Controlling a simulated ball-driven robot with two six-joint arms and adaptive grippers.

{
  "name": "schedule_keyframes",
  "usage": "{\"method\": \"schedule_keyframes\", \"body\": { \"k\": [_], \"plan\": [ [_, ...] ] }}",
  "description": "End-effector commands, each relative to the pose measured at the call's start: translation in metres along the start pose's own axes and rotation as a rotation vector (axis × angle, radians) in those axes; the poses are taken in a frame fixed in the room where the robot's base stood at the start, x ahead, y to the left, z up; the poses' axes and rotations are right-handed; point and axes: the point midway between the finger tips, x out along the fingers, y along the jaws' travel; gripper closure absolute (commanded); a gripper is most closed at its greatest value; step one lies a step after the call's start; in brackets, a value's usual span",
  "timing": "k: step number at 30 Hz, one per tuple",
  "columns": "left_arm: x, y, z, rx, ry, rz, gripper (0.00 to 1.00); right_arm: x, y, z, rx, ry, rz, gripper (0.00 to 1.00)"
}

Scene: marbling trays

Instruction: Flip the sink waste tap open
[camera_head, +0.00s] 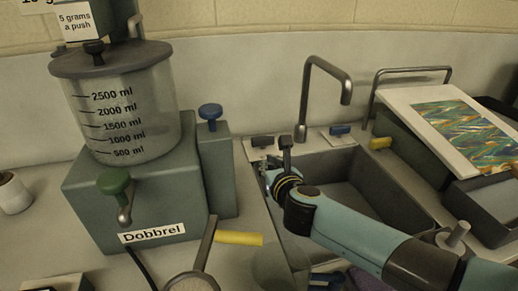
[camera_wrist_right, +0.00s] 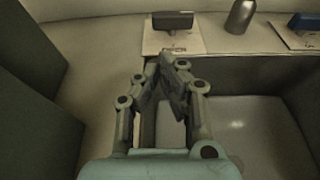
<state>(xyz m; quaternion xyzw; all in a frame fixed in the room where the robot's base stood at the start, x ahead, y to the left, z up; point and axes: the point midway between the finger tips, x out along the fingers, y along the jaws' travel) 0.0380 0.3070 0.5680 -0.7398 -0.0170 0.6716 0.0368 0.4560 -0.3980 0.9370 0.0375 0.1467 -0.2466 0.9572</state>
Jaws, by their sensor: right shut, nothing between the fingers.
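Behind the sink (camera_head: 345,190), a dark lever block (camera_head: 262,141) sits on a small label card, and a blue lever block (camera_head: 340,130) sits on another. The label print is too small to read, so I cannot tell for certain which is the waste tap. Both the dark block (camera_wrist_right: 173,20) and blue block (camera_wrist_right: 306,22) show in the right wrist view. My right gripper (camera_wrist_right: 166,70) is shut and empty over the sink's back left corner, short of the dark block and apart from it. Dark parts at the head view's bottom edge may be my left gripper, mostly cut off.
A tall faucet (camera_head: 307,90) rises between the two blocks. A green-grey dispenser (camera_head: 85,205) with a clear tank stands left of the sink. A yellow block (camera_head: 380,143) and a tilted board with a marbled sheet (camera_head: 455,125) are at right.

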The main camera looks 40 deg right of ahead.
Motion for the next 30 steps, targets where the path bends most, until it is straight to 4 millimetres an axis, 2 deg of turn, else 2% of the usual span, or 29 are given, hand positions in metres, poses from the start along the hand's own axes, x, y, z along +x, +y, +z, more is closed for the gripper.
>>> {"method": "schedule_keyframes", "body": {
  "k": [3,9,15,21,30],
  "plan": [
    [0.002,0.001,0.0,0.0,0.0,0.0,0.21,0.028,0.0,0.001,-0.001,-0.002,0.0,1.0],
    [0.008,0.002,0.0,0.0,0.001,0.001,0.21,0.07,0.0,0.0,0.0,-0.002,0.0,1.0],
    [0.007,0.002,0.0,-0.001,0.001,0.002,0.21,0.097,0.001,0.009,0.001,-0.001,0.0,1.0],
    [0.008,0.002,0.0,-0.001,0.001,0.002,0.21,0.107,0.0,0.012,0.001,0.0,0.0,1.0],
    [0.008,0.002,0.0,-0.001,0.001,0.002,0.21,0.107,0.0,0.012,0.001,0.0,0.001,1.0]
  ]
}}
